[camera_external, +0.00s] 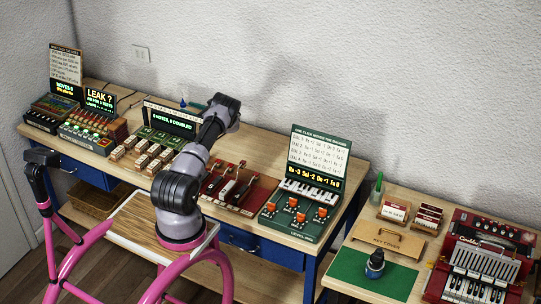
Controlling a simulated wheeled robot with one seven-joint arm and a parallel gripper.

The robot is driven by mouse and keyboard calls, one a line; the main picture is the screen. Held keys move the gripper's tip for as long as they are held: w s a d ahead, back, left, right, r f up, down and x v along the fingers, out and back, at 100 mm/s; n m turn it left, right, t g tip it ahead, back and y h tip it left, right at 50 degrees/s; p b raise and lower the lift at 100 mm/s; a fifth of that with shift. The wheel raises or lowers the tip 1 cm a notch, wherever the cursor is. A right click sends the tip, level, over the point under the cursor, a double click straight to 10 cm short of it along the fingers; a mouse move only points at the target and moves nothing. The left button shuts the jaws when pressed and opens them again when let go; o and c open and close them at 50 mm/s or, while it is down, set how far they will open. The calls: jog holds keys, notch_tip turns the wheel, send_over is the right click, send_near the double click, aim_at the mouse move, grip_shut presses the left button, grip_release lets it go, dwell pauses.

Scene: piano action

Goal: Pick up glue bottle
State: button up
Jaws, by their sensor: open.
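Two bottle-like things stand on the right-hand table, and I cannot tell for sure which is the glue bottle. A short dark blue bottle with a dark top (375,266) stands upright on the green mat (350,271). My arm rises from its base and bends above the long workbench, well to the left of both bottles. My gripper cannot be made out; the arm's upper end seems to hide it. Nothing of mine touches either bottle.
A wooden board with a handle (388,243), small labelled blocks (394,212) and a red accordion (483,262) share the right table. The long workbench holds a green keyboard panel (305,190), red lever unit (238,189) and lit displays (101,99). A gap separates the tables.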

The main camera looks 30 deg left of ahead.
aim_at(183, 106)
jog(key=shift+w+a, duration=0.15)
jog(key=shift+a, duration=0.85)
jog(key=shift+w+a, duration=0.1)
jog(key=shift+a, duration=0.85)
grip_shut()
